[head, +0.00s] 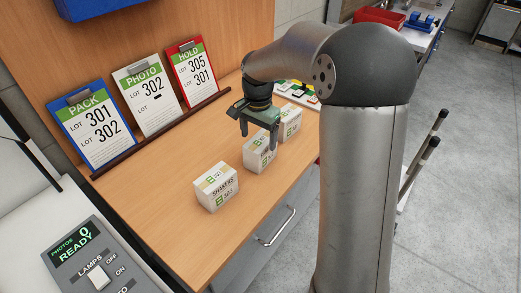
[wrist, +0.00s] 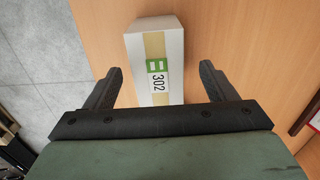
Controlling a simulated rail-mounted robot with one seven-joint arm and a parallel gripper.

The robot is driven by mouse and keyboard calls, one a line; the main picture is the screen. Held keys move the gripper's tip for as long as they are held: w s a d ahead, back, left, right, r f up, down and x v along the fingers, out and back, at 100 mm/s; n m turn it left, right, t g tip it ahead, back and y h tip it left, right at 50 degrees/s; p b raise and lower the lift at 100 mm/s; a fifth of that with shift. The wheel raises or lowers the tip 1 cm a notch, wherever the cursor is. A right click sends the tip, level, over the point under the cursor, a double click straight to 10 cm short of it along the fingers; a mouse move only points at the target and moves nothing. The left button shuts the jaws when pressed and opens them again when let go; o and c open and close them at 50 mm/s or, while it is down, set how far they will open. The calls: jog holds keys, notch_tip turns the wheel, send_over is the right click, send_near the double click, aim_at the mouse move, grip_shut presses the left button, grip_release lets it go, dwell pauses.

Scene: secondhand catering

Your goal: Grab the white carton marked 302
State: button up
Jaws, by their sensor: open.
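The white carton marked 302 (wrist: 157,97) shows in the wrist view, its green-and-white label reading 302 on a tan stripe. It lies between the two dark fingers of my gripper (wrist: 160,70), with a gap on each side. In the head view my gripper (head: 259,139) points down, open, at the middle carton (head: 260,158) of a row of three. The fingers partly hide that carton, and its number is too small to read there. A nearer white carton (head: 216,187) marked SHAKERS and a farther carton (head: 291,120) stand on the same wooden counter.
Blue PACK (head: 92,130), white PHOTO (head: 148,95) and red HOLD (head: 193,72) clipboards lean along a dark rail at the back. PHOTO lists 302. A grey control box (head: 95,265) reads PHOTOS 0 READY. The counter (head: 165,205) left of the cartons is clear.

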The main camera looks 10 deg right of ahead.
aim_at(261, 140)
jog(key=f, duration=0.2)
jog(key=f+p, duration=0.1)
jog(key=f, duration=0.1)
jog(key=shift+w+d+f, duration=0.1)
jog(key=shift+d, duration=0.25)
jog(key=shift+f, duration=0.55)
jog(key=c, duration=1.3)
